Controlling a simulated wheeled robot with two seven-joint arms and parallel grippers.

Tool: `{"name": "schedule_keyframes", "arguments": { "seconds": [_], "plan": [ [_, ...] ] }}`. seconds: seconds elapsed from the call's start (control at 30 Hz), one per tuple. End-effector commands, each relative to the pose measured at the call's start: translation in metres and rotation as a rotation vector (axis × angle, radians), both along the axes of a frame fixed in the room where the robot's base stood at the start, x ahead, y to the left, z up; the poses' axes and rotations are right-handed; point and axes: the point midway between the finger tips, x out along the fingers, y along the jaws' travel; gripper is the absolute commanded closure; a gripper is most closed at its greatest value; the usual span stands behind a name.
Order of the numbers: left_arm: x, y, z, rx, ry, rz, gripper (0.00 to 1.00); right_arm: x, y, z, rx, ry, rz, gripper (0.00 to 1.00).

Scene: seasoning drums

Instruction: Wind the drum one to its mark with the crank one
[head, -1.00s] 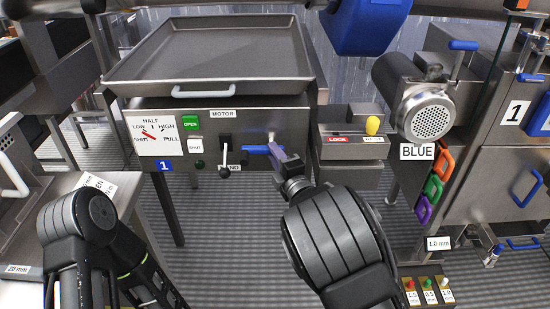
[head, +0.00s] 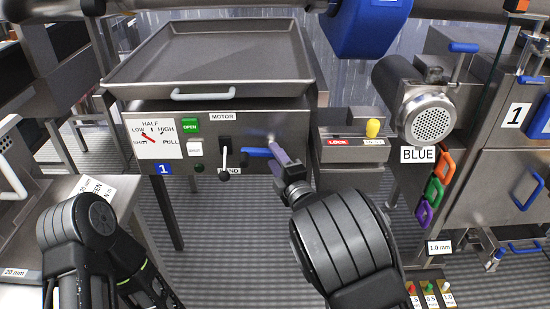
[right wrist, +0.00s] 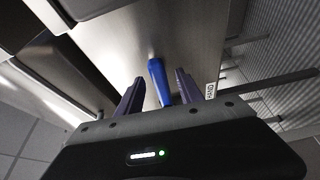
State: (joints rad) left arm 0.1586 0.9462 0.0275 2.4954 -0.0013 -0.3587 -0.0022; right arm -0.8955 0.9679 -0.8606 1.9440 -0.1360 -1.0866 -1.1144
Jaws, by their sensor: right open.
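The station marked 1 has a grey front panel (head: 125,180) with a dial (head: 153,146) reading from shut to full; its red needle points to the left, low side. A blue handle (head: 256,152) sticks out of the panel, right of a black lever (head: 225,160) between the MOTOR and HAND labels. My right gripper (head: 280,150) is at the blue handle. In the right wrist view, the blue handle (right wrist: 158,80) lies between the two open fingers, with gaps at both sides. My left arm is at lower left, its gripper out of view. No drum is clearly visible.
A large grey tray (head: 118,78) sits above the panel. A box labelled LOCK (head: 340,142) with a yellow knob (head: 373,128) stands to the right. A motor (head: 428,115) labelled BLUE and coloured handles (head: 434,188) are further right.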

Motion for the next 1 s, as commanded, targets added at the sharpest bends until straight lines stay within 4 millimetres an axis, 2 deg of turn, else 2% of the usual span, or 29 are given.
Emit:
{"name": "schedule_keyframes", "arguments": {
  "seconds": [0.33,0.5,1.0],
  "plan": [
    [0.000,0.000,0.003,0.000,0.000,0.000,1.00,-0.048,-0.020,0.000,0.001,0.002,0.000,0.56],
    [0.000,0.000,0.004,0.000,0.000,0.000,1.00,-0.065,-0.027,-0.001,0.001,-0.001,0.000,0.56],
    [0.000,0.000,0.004,0.000,0.000,0.000,1.00,-0.067,-0.028,-0.002,0.001,0.000,0.000,0.56]
  ]
}}
